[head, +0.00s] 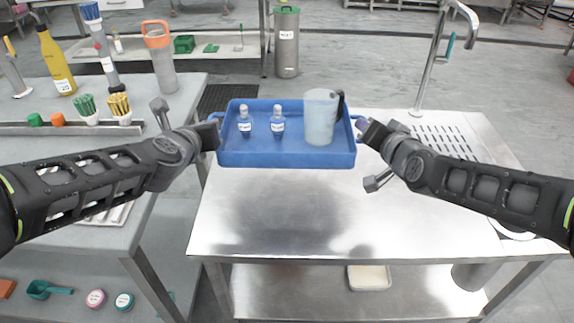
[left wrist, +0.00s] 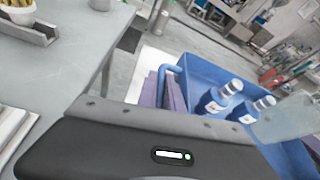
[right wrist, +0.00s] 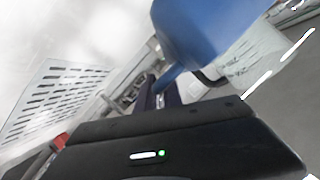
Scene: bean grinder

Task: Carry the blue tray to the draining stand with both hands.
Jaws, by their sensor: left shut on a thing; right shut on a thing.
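The blue tray (head: 287,158) is held level between my two grippers, above the back left part of the steel table. It carries two small bottles with blue contents (head: 245,122) (head: 278,122) and a translucent pitcher (head: 320,120) with a dark handle, all upright. My left gripper (head: 214,128) is shut on the tray's left handle, which also shows in the left wrist view (left wrist: 172,70). My right gripper (head: 362,128) is shut on the right handle. The draining stand appears to be the steel table with a slotted drain panel (head: 450,140) at its back right.
The steel table top (head: 290,225) is clear in front of the tray. A tall tap (head: 435,60) rises at its back right. A grey bench (head: 100,180) at left holds an orange-lidded bottle (head: 160,60), a yellow bottle (head: 55,65) and brushes. A gap separates bench and table.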

